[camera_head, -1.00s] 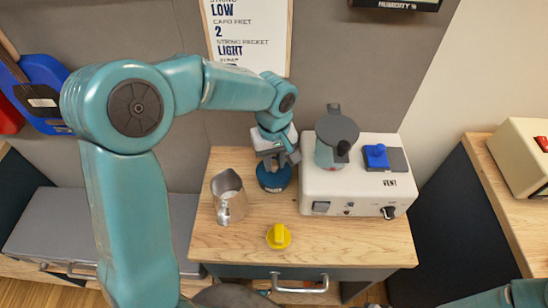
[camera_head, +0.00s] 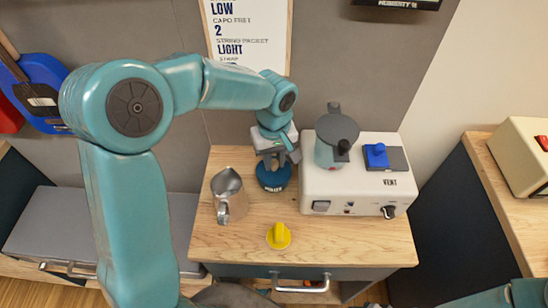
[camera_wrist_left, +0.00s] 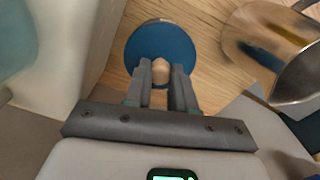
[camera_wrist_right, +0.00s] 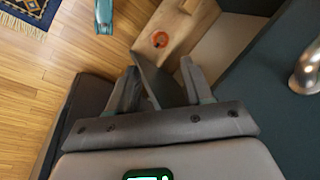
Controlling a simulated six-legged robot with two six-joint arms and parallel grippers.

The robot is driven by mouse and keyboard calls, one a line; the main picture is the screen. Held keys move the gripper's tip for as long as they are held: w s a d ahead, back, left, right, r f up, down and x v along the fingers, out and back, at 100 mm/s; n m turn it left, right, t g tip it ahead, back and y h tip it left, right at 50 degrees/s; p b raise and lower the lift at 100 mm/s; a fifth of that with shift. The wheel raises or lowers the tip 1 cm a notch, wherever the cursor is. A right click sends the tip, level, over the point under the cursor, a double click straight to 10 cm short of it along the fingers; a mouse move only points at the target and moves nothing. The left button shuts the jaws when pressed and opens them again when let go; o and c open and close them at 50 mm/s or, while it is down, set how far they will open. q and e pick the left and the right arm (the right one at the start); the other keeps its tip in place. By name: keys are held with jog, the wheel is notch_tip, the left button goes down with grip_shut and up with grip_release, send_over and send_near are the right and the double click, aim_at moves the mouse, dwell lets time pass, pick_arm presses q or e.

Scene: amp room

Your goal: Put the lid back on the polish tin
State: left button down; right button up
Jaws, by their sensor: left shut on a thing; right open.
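My left gripper (camera_head: 274,160) points down over the blue round tin (camera_head: 272,187), which has pale lettering on its side and stands at the back of the wooden cabinet top. In the left wrist view, the gripper's fingers (camera_wrist_left: 161,70) are shut on a small tan knob at the middle of a blue disc, the lid (camera_wrist_left: 160,45). From above, the lid covers what is under it. I cannot tell whether it is seated on the tin or just above it. My right gripper (camera_wrist_right: 160,78) is open and empty, low beside a cabinet.
A metal jug (camera_head: 229,196) stands left of the tin. A white box with a knob and switch (camera_head: 355,190) stands close on the right, with a moka pot (camera_head: 335,138) on it. A yellow object (camera_head: 278,236) lies in front. The top's front left is clear.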

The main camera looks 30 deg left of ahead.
pick_arm(q)
jog(key=shift+f+b, duration=0.2)
jog(key=shift+b, duration=0.2)
dwell(1.0)
dwell(0.4)
jog(key=shift+c, duration=1.9)
grip_release()
jog(key=shift+r, duration=0.1)
jog(key=shift+r+p, duration=2.65)
jog(key=shift+r, duration=0.8)
grip_shut()
jog(key=shift+f, duration=0.2)
